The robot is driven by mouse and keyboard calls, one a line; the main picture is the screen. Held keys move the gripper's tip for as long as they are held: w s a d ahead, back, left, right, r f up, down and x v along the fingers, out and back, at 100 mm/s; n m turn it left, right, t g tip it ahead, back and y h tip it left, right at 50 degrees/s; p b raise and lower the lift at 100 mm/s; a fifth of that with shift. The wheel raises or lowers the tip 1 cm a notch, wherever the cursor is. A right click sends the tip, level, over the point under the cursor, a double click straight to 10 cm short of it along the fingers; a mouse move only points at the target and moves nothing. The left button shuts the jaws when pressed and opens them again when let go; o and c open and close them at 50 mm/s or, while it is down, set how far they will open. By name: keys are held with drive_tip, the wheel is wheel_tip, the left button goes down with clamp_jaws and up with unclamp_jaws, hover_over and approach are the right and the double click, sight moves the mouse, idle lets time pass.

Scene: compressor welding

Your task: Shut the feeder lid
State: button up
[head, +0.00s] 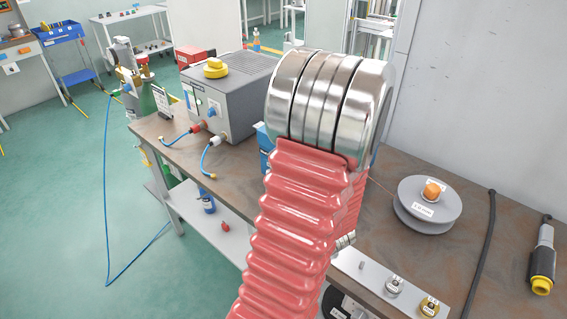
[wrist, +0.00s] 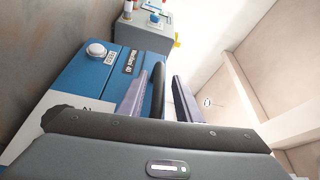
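The feeder is a blue box (wrist: 88,78) in the wrist view, with a round white button (wrist: 96,49) and labels on its face. In the head view only a small blue part of it (head: 265,138) shows behind my red arm. My gripper (wrist: 160,74) shows in the wrist view beside the blue box, its two fingers apart. A black bar (wrist: 158,90), which may be a handle, stands between the fingers; I see no clear grip on it. I cannot tell how far the lid stands open. In the head view my gripper is hidden.
A grey power unit (head: 235,95) stands on the brown bench (head: 400,160). A grey spool (head: 428,205), a dark cable (head: 483,250) and a black and yellow tool (head: 542,262) lie at the right. A metal strip with small parts (head: 378,285) is at the front.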

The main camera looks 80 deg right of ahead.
drive_tip(key=shift+r, duration=4.95)
drive_tip(key=shift+c, duration=0.3)
drive_tip(key=shift+w, duration=0.15)
drive_tip(key=shift+c, duration=0.8)
drive_tip(key=w+a+r+n+t+y, duration=0.1)
drive_tip(key=w+n+y, duration=0.1)
drive_tip(key=w+n, duration=0.1)
drive_tip(key=w+a+r+n+t+y, duration=0.1)
drive_tip(key=w+n+y, duration=0.1)
drive_tip(key=w+n, duration=0.2)
drive_tip(key=w+a+r+n+t+y, duration=0.1)
drive_tip(key=w+a+r+n+y, duration=0.1)
drive_tip(key=w+n, duration=0.1)
drive_tip(key=shift+w+r+n, duration=0.1)
drive_tip(key=shift+w+n, duration=0.3)
drive_tip(key=shift+w, duration=0.45)
clamp_jaws()
drive_tip(key=w+a+r+n+y, duration=0.4)
drive_tip(key=w+a+n+y, duration=0.2)
drive_tip(key=n, duration=0.7)
drive_tip(key=w+a, duration=0.2)
drive_tip(key=w, duration=0.2)
drive_tip(key=shift+w+g+y, duration=0.15)
drive_tip(key=shift+g+y, duration=0.15)
drive_tip(key=shift+y, duration=0.1)
